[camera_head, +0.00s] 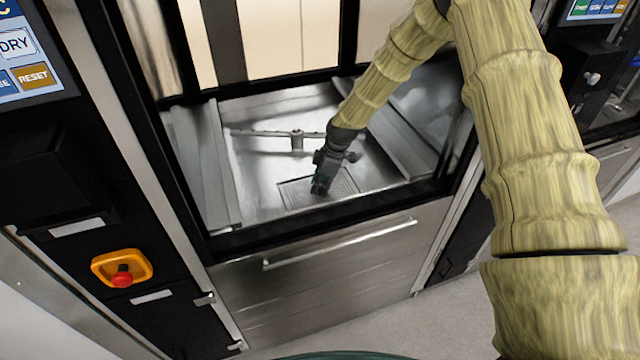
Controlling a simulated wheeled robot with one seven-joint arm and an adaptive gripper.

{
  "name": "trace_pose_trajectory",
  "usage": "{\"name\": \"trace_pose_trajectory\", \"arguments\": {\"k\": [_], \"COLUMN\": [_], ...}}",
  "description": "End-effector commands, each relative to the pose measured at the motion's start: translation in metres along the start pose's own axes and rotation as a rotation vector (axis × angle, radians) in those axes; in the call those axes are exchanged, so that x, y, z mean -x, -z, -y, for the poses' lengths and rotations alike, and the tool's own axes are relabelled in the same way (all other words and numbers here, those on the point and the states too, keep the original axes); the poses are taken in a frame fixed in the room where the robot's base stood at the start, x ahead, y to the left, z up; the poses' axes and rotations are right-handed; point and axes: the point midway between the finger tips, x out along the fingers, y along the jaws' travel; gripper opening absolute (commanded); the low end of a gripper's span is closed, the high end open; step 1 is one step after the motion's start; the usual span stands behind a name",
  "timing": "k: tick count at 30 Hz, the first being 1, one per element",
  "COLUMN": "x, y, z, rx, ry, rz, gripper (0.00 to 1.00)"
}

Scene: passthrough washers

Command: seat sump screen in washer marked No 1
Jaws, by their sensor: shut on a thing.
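The sump screen (345,182) shows as a flat perforated metal rectangle at the floor of the open washer (256,165). My gripper (321,188) reaches down into the chamber and is shut at the middle of the screen, on a part hidden by the fingers. The screen looks roughly level with the chamber floor. I cannot tell whether it rests fully in its recess or sits slightly above it. No No 1 marking on this washer is readable.
A spray arm (297,139) stands on the chamber floor behind my gripper. Ledges (207,165) line both sides. The lowered front door with a bar handle (340,243) is below the opening. A red stop button (122,276) and a control panel (25,50) are at left.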

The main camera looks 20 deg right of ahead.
Motion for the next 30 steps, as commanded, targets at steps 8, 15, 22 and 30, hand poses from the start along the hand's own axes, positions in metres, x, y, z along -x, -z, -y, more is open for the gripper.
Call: {"name": "trace_pose_trajectory", "arguments": {"k": [8,15,22,30], "x": [0.001,0.001,0.005,0.041], "y": [0.001,0.000,0.000,0.001], "z": [-0.001,0.000,-0.001,-0.001], "rx": [0.001,0.000,0.000,0.001], "ry": [-0.001,-0.001,-0.001,-0.003], "rz": [-0.001,0.000,0.000,-0.001], "gripper": [0.44,0.52,0.52,0.52]}}
